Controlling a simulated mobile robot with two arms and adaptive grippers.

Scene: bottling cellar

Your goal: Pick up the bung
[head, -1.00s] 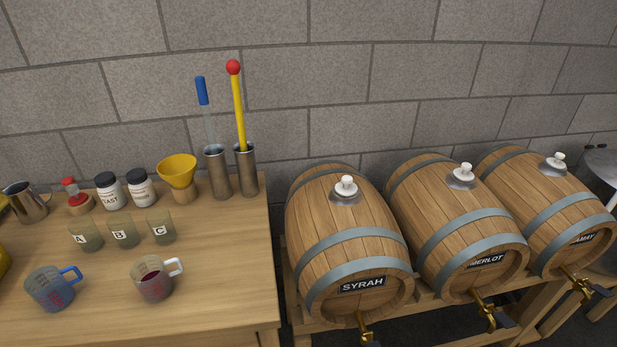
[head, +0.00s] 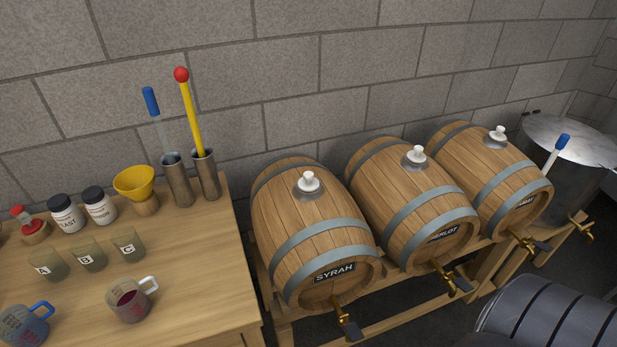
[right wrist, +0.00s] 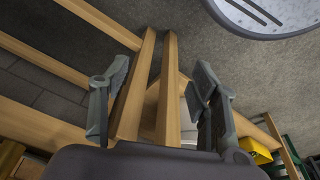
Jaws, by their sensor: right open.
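Three white bungs sit upright in the tops of the barrels: one on the Syrah barrel (head: 308,181), one on the Merlot barrel (head: 417,154) and one on the right-hand barrel (head: 498,133). Which of them the task means cannot be told. My right gripper (right wrist: 160,85) shows in the right wrist view with its fingers apart and nothing between them. Wooden beams and the floor lie beyond the fingers, and no bung shows there. Neither gripper is in the head view.
The barrels lie on a wooden rack (head: 375,319) with brass taps in front. A wooden table (head: 190,280) at left holds beakers, two jugs, jars, a yellow funnel (head: 135,184) and two metal tubes with rods. A steel tank (head: 575,145) stands at the far right.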

